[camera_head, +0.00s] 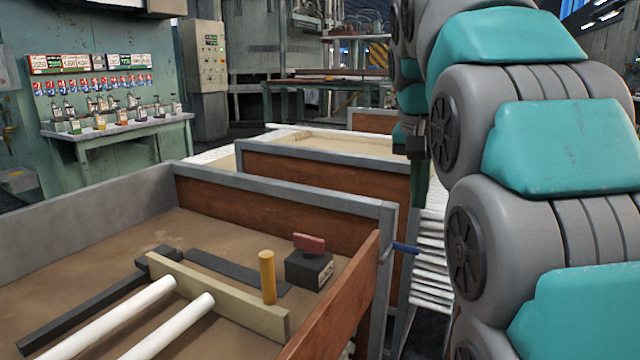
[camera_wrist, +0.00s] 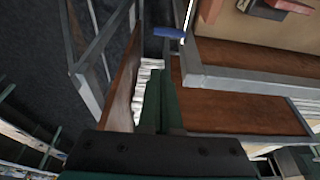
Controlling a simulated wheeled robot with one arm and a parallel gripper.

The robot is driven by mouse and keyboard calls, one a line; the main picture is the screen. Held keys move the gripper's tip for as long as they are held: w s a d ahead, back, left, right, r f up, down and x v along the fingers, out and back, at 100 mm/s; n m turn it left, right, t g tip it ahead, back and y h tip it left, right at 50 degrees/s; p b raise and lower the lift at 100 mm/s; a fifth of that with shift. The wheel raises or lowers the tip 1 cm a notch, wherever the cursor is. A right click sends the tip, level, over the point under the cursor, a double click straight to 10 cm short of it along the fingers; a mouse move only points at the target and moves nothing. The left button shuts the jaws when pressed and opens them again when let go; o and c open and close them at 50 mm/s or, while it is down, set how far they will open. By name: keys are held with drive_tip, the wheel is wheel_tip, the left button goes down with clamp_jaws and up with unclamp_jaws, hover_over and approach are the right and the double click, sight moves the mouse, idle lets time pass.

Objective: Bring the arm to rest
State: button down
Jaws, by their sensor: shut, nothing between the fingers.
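My gray and teal arm fills the right side of the head view, bent in a tall stack of joints. My gripper (camera_wrist: 160,78) shows in the wrist view as two dark green fingers lying together, shut and empty. In the head view the dark green gripper (camera_head: 420,185) hangs downward, partly hidden behind my arm. It is to the right of the wood-sided bins, over the gap with the white slats, and appears to touch nothing.
The near bin (camera_head: 290,196) holds two white tubes (camera_head: 125,318), a yellow peg (camera_head: 267,276) and a black block (camera_head: 309,268) with a red top. A blue handle (camera_head: 405,248) juts from its right edge, also in the wrist view (camera_wrist: 168,32). White slats (camera_head: 430,262) lie right of the bins.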

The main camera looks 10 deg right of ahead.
drive_tip(key=s+a+f+n+g+y, duration=0.1)
drive_tip(key=s+a+f+n+g, duration=0.1)
drive_tip(key=s+f, duration=1.3)
drive_tip(key=s+a+f+n+g+y, duration=0.1)
drive_tip(key=s+a+f+n, duration=0.3)
drive_tip(key=s+f, duration=1.1)
drive_tip(key=shift+s+a+n+g, duration=0.3)
drive_tip(key=shift+a+g, duration=0.3)
drive_tip(key=shift+g, duration=0.2)
